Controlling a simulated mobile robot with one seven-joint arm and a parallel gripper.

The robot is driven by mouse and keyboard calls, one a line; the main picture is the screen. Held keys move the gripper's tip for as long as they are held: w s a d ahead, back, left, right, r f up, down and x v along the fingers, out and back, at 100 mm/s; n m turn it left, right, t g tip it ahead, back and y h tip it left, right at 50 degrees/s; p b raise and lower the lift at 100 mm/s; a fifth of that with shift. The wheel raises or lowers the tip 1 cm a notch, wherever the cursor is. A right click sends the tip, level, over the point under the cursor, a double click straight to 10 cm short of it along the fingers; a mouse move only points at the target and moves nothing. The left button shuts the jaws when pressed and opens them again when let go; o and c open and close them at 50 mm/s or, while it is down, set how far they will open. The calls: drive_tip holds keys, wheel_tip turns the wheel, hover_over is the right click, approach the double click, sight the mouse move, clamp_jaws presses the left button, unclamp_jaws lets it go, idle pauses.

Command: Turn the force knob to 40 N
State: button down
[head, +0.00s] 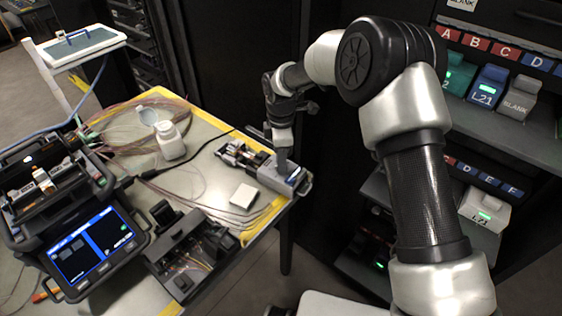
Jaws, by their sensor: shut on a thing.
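A grey bench device (270,179) with a small dark display (294,176) sits at the right corner of the table. My gripper (283,162) reaches down onto the top of this device, beside the display. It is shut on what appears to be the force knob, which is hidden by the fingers. The knob's setting and any reading on the display are too small to make out.
A splicer with a lit blue screen (93,245) stands at the left. A white bottle (171,141), a small white block (243,196) and a dark open case (185,256) are on the table (205,180). Loose fibres lie at the back. A rack with lettered slots (504,52) stands at the right.

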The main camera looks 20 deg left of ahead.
drive_tip(key=m+b, duration=0.1)
drive_tip(key=m, duration=2.1)
drive_tip(key=shift+r+m, duration=0.1)
drive_tip(key=shift+m, duration=0.3)
drive_tip(key=m, duration=0.6)
drive_tip(key=shift+p, duration=0.3)
drive_tip(key=shift+m, duration=0.3)
drive_tip(key=c, duration=1.8)
unclamp_jaws()
